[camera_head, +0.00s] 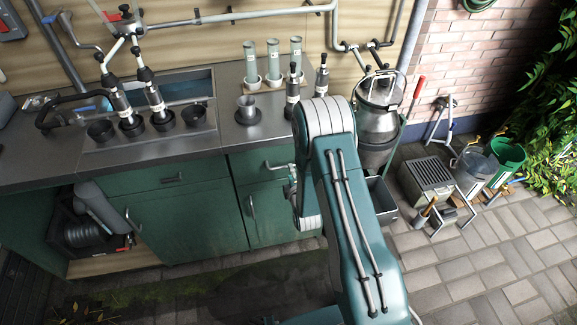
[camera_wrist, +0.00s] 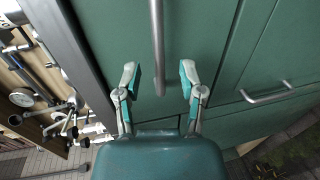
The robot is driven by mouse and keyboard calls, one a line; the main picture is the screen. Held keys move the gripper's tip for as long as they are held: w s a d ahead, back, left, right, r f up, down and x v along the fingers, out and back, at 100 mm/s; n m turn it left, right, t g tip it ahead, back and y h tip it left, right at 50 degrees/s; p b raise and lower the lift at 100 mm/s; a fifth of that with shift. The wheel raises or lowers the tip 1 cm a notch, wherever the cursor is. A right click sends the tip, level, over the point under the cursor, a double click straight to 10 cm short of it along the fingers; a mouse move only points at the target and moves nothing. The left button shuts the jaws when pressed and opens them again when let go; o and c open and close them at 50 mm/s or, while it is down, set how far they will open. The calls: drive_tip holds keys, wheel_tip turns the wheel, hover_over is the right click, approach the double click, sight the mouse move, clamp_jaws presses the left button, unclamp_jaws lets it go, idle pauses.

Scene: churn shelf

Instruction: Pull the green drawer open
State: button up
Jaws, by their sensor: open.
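The green drawer (camera_head: 247,163) is under the counter and looks shut. Its silver bar handle (camera_head: 277,165) shows just left of my arm. In the wrist view the drawer front (camera_wrist: 115,35) fills the upper middle, with the handle (camera_wrist: 157,40) running up and down the picture. My gripper (camera_wrist: 159,75) is open and empty. Its two fingers are spread to either side of the handle's lower end, with a gap on each side. How far the fingertips are from the drawer front is hard to tell. In the head view my arm mostly hides the gripper.
The dark countertop (camera_head: 215,139) overhangs above the drawer; its edge (camera_wrist: 75,45) runs left of my gripper. A cabinet door handle (camera_wrist: 265,95) is at the right. A metal milk can (camera_head: 377,120) stands right of the counter. Paving (camera_head: 500,260) at right front is clear.

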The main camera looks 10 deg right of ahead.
drive_tip(key=x, duration=0.3)
drive_tip(key=shift+w+f, duration=0.1)
drive_tip(key=shift+w, duration=0.25)
drive_tip(key=shift+w+d, duration=0.1)
drive_tip(key=shift+w, duration=0.15)
clamp_jaws()
